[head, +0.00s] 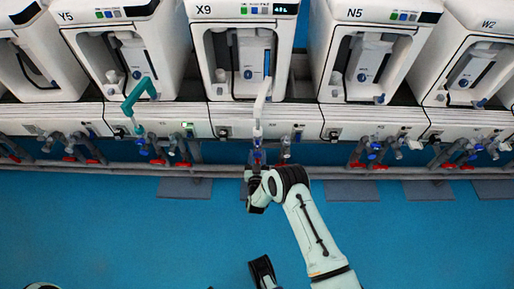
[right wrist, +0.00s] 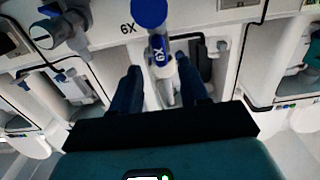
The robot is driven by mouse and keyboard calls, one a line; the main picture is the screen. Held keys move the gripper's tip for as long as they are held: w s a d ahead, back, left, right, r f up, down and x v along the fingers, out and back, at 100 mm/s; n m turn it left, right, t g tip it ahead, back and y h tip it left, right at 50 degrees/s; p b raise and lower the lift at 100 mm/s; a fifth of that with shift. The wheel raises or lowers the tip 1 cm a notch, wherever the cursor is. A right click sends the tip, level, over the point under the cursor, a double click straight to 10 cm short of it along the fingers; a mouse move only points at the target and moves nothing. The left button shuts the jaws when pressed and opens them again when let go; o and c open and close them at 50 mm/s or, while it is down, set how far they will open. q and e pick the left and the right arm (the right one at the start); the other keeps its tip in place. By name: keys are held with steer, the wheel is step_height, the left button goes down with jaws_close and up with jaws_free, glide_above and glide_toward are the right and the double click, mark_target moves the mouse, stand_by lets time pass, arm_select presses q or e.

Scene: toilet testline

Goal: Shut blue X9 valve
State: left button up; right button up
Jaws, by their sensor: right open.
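The machine labelled X9 (head: 228,55) stands in the middle of the head view. Its blue valve handle (right wrist: 158,48), marked X9, shows in the right wrist view below a blue round cap (right wrist: 150,12). My right gripper (head: 257,158) is at the pipes under the X9 machine. In the right wrist view the right gripper's (right wrist: 162,88) two dark blue fingers are apart. The handle's lower end lies in line with the gap between them; whether the fingers touch it I cannot tell. In the head view my gripper hides most of the handle.
Machines Y5 (head: 85,50) and N5 (head: 345,60) flank X9, with red and blue valves below them. A grey pipe (head: 215,167) runs along the front. A grey valve fitting (right wrist: 60,35) is beside the handle. The blue floor (head: 130,235) is clear.

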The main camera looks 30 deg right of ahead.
mark_target(257, 145)
steer(key=b+x, duration=0.1)
steer(key=x, duration=0.4)
steer(key=shift+w, duration=0.1)
arm_select(q)
steer(key=shift+w+a+f+t, duration=0.2)
steer(key=shift+w+a+f, duration=0.15)
steer(key=shift+w, duration=0.25)
steer(key=shift+w+a+f+t, duration=0.2)
steer(key=shift+w+a+f, duration=0.05)
steer(key=shift+w+f, duration=0.25)
arm_select(e)
jaws_close()
